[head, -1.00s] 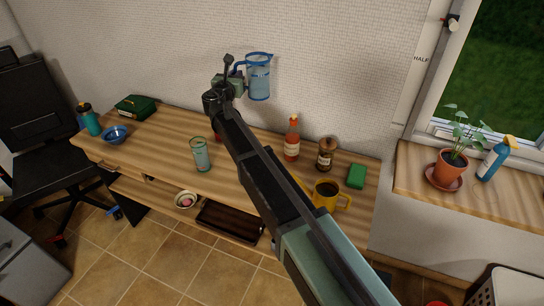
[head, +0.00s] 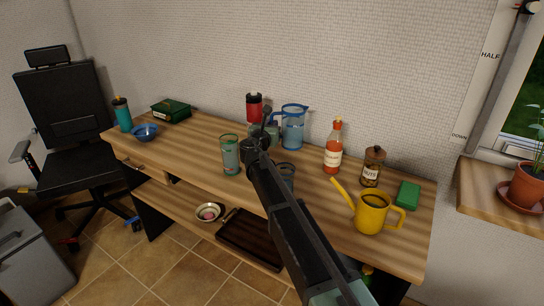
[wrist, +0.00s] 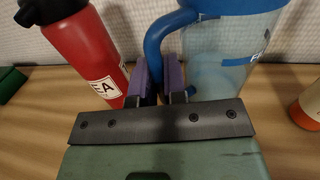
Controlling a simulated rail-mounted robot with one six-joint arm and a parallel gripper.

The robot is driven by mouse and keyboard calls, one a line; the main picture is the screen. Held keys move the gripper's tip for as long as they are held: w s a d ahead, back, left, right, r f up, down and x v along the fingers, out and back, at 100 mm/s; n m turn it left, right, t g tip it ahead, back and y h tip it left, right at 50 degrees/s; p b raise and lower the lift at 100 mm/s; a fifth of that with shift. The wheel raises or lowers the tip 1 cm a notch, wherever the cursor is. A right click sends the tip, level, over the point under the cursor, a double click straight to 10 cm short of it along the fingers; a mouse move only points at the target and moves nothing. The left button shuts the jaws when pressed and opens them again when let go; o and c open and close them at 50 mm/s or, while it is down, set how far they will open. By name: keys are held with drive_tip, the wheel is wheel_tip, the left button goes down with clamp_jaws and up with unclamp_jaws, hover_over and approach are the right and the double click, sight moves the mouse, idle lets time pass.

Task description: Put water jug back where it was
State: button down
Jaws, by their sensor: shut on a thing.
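The water jug (head: 293,131) is clear with a blue rim and blue handle, and it is upright at the back of the wooden desk (head: 190,145). My gripper (head: 270,133) is at its left side, shut on the handle. In the wrist view, the purple fingers of my gripper (wrist: 160,82) close around the lower blue handle, with the jug body (wrist: 225,55) to their right. The jug's base is at or very near the desk top; I cannot tell whether it touches.
A red bottle (head: 254,107) stands close left of my gripper. A tall glass (head: 231,160) and a partly hidden glass (head: 287,177) stand in front. A sauce bottle (head: 333,152), nuts jar (head: 372,167) and yellow watering can (head: 372,212) stand to the right.

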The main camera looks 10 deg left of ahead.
drive_tip(key=shift+f, duration=0.2)
wheel_tip(320, 180, down, 5)
drive_tip(key=b, duration=0.4)
drive_tip(key=shift+r, duration=0.55)
drive_tip(key=shift+f, duration=0.25)
drive_tip(key=c, duration=1.2)
unclamp_jaws()
drive_tip(key=shift+r, duration=0.1)
drive_tip(key=shift+o, duration=0.2)
drive_tip(key=shift+s+r, duration=0.1)
drive_tip(key=shift+r, duration=0.15)
drive_tip(key=v, duration=1.1)
drive_tip(key=shift+s+f, duration=0.1)
drive_tip(key=shift+f, duration=0.1)
drive_tip(key=shift+s+a, duration=0.1)
drive_tip(key=shift+s, duration=0.25)
